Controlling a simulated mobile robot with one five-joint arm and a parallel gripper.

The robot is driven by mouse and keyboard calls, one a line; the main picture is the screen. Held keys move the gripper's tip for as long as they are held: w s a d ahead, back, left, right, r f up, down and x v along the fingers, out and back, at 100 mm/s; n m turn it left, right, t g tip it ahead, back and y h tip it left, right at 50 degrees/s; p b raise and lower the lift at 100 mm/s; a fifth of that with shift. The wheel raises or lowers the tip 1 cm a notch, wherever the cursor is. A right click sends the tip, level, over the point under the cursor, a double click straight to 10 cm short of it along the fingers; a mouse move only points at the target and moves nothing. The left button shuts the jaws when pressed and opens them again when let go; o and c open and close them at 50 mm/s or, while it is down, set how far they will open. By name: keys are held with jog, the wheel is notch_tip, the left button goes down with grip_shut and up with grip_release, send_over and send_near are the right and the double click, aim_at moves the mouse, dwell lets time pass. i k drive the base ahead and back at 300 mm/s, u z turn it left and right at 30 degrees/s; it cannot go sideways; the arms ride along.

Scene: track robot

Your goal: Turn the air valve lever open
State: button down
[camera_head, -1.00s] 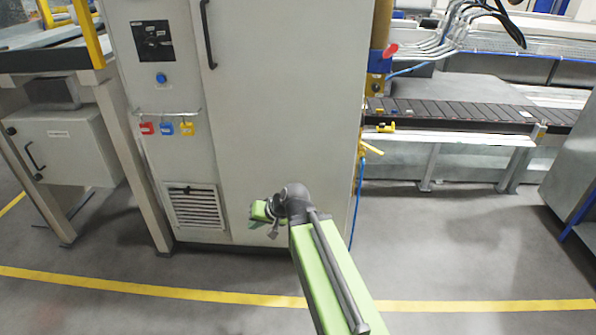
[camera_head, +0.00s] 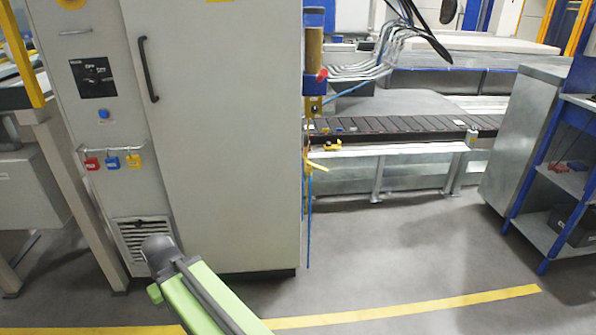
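A small yellow lever (camera_head: 316,166) sticks out beside the right edge of the tall grey cabinet, with a thin blue hose (camera_head: 309,225) hanging below it. Higher up, a red knob or handle (camera_head: 321,75) sits on a vertical blue and tan air unit (camera_head: 314,48). The frame does not show clearly which one is the air valve lever or how it is set. My green arm reaches up from the bottom, left of both and apart from them. My gripper's fingers are hidden behind the arm's dark joint.
The tall grey cabinet (camera_head: 220,130) fills the left middle, with red, blue and yellow padlocks (camera_head: 112,162) on its front. A conveyor (camera_head: 390,127) runs behind on the right. A blue-framed shelf (camera_head: 565,180) stands far right. The floor (camera_head: 430,245) between them is clear.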

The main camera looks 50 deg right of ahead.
aim_at(308, 163)
jog(key=z, duration=0.6)
jog(key=k, duration=0.15)
jog(key=u, duration=2.6)
jog(key=k, duration=1.05)
jog(key=z, duration=2.3)
jog(key=i, duration=0.85)
jog(key=u, duration=0.35)
